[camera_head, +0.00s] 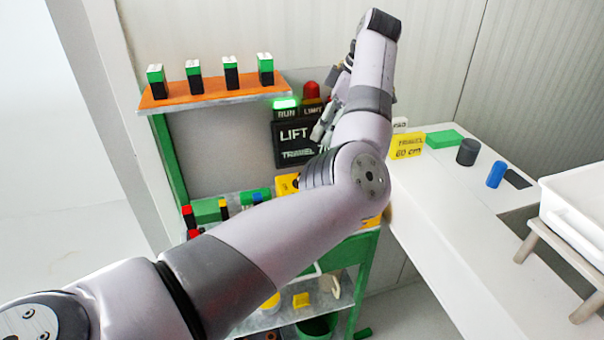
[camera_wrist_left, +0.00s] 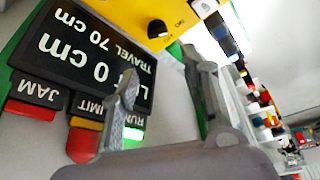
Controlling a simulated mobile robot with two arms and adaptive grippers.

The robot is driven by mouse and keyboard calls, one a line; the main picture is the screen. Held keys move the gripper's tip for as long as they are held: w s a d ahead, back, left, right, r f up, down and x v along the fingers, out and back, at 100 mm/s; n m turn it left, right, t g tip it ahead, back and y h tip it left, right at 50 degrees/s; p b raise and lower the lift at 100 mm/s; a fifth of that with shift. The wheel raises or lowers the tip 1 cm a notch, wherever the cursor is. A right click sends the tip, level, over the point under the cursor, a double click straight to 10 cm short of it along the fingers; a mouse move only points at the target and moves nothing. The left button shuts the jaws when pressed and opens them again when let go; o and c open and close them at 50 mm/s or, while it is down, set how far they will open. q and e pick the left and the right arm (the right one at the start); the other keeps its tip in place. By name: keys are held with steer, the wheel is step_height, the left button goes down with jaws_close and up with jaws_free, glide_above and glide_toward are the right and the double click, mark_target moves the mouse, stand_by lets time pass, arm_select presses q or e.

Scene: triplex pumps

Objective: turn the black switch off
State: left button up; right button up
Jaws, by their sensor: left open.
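A black switch (camera_wrist_left: 157,28) sits on a yellow panel (camera_wrist_left: 120,12) at the top of the left wrist view. Its on or off position is too blurred to tell. In the head view my arm hides the switch, and only part of the yellow panel (camera_head: 287,184) shows. My left gripper (camera_head: 325,128) is open and empty in front of the display board. In the left wrist view its fingers (camera_wrist_left: 160,65) stand apart, below the switch in the picture and not touching it. My right gripper is not in view.
The black display board (camera_head: 294,143) reads LIFT and TRAVEL, with a lit green RUN lamp (camera_head: 285,103) and a red lamp (camera_head: 311,90) above. An orange shelf (camera_head: 215,96) carries several green-and-black blocks. A white counter (camera_head: 440,215) with a white tray (camera_head: 585,205) stands right.

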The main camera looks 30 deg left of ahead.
arm_select(q)
step_height(320, 180, down, 2)
steer(key=p, duration=0.2)
glide_above(301, 173)
steer(key=d, duration=0.2)
steer(key=f, duration=0.8)
steer(key=shift+s+d+f, duration=0.2)
steer(key=shift+s+f, duration=0.1)
steer(key=shift+s, duration=0.1)
steer(key=x, duration=0.3)
steer(key=shift+a+f, duration=0.1)
steer(key=shift+f, duration=0.05)
steer(key=shift+a+f, duration=0.15)
steer(key=shift+f, duration=0.15)
steer(key=c, duration=0.6)
steer(key=shift+c, duration=1.4)
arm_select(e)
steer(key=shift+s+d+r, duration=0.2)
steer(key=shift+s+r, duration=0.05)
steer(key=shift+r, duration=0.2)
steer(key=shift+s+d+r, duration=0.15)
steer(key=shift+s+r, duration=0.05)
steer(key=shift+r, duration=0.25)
